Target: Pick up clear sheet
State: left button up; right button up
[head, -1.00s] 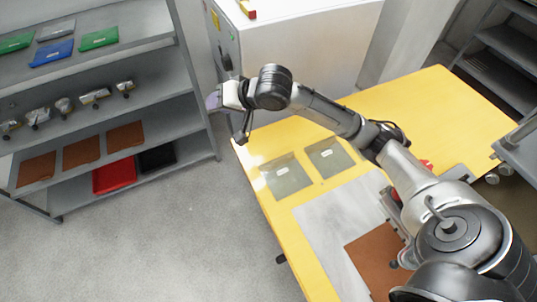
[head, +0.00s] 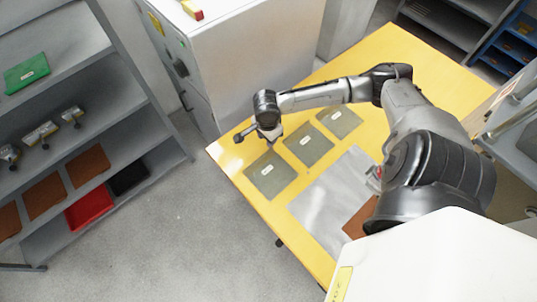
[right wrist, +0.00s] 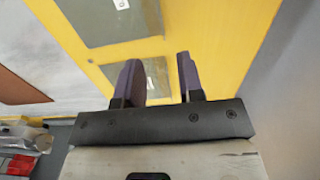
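Three greyish see-through sheets with white labels lie in a row on the yellow table (head: 375,65): a near-left sheet (head: 260,184), a middle sheet (head: 300,154) and a far sheet (head: 343,119). My right gripper (head: 271,140) points down beside the near-left and middle sheets. In the right wrist view its two purple fingers (right wrist: 160,82) are apart. A sheet (right wrist: 152,68) with its label shows in the gap beyond them, and another sheet (right wrist: 95,22) lies farther off. I see nothing held. Contact with the sheets cannot be told. My left gripper is not in view.
A silver metal plate (head: 330,198) and a brown sheet (head: 359,218) lie nearer on the table. A white cabinet (head: 255,55) stands behind the table. A grey shelf (head: 118,75) at left holds brown sheets, a red tray (head: 90,209) and a black tray (head: 129,177).

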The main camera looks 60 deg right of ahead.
jog(key=b, duration=0.1)
send_over(266, 153)
jog(key=shift+d+f, duration=0.15)
jog(key=shift+f, duration=1.05)
jog(key=shift+d+f, duration=0.15)
jog(key=shift+f, duration=1.05)
jog(key=f, duration=0.1)
jog(key=f+b, duration=0.1)
jog(key=f, duration=0.1)
jog(key=f+b, duration=0.1)
jog(key=shift+w+a+f, duration=0.1)
jog(key=shift+a+f, duration=0.05)
jog(key=shift+a, duration=0.15)
jog(key=shift+f, duration=0.4)
jog(key=shift+c, duration=0.2)
grip_shut()
